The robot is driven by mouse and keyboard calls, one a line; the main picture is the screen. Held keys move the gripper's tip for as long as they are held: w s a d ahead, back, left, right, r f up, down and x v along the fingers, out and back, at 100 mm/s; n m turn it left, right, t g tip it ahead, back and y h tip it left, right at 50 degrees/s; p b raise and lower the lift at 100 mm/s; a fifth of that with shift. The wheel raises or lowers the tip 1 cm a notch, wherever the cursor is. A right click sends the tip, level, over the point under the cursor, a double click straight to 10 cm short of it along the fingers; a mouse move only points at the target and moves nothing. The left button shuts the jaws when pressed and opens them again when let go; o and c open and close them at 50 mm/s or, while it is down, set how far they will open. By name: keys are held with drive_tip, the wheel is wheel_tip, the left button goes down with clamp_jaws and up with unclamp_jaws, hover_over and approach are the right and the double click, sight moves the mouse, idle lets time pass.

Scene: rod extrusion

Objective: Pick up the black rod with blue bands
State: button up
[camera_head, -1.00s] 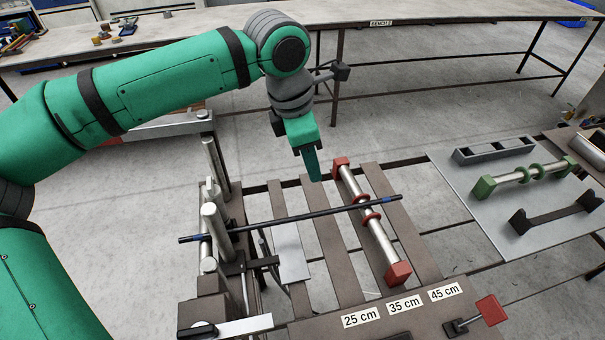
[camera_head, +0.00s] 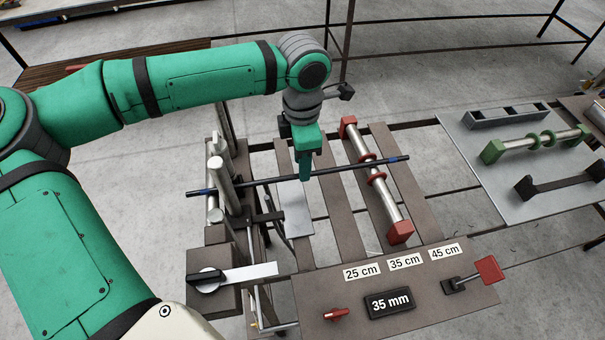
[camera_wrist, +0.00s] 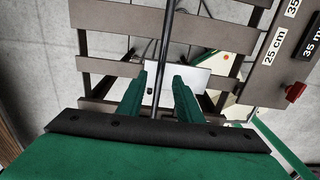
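The black rod with blue bands (camera_head: 332,170) lies across the slatted frame, one end over the metal posts at left, the other past the red-ended roller. Blue bands show near both ends. My gripper (camera_head: 304,178) points down at the middle of the rod. In the wrist view my gripper (camera_wrist: 158,80) has its two green fingers apart, with the rod (camera_wrist: 166,45) running lengthwise between them and a gap on both sides. I cannot tell whether the fingertips are level with the rod or just above it.
A roller with red ends (camera_head: 387,200) stands beside my gripper. Metal posts (camera_head: 222,172) rise at left. A panel with length labels (camera_head: 405,262) and a 35 mm display (camera_head: 390,303) is in front. A grey board (camera_head: 500,190) with spare parts lies at right.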

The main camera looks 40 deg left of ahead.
wheel_tip(320, 180, down, 2)
drive_tip(key=shift+f, duration=0.25)
drive_tip(key=shift+c, duration=0.3)
clamp_jaws()
drive_tip(key=shift+r, duration=0.1)
